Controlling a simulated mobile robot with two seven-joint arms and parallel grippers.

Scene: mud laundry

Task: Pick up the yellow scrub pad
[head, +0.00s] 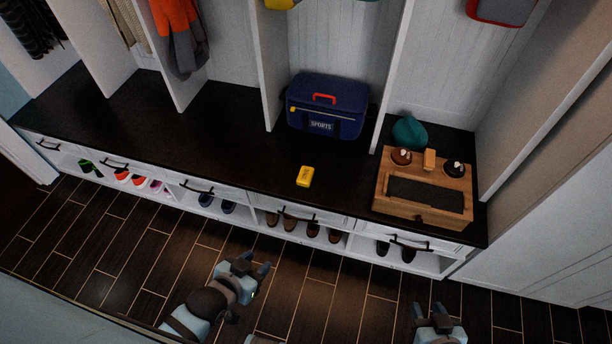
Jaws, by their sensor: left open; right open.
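The yellow scrub pad (305,176) lies on the dark bench top (240,165), near its front edge and in front of the blue bag. My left gripper (254,266) is open and empty, over the floor in front of the bench, below and to the left of the pad in the picture. My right gripper (436,314) is open and empty at the bottom of the view, to the right and well apart from the pad. Nothing hides the pad.
A blue sports bag (328,104) stands behind the pad. A wooden shoe-care box (424,187) stands to the right, with a teal item (409,131) behind it. White dividers (271,70) rise from the bench. Shoes sit in cubbies below. The bench left of the pad is clear.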

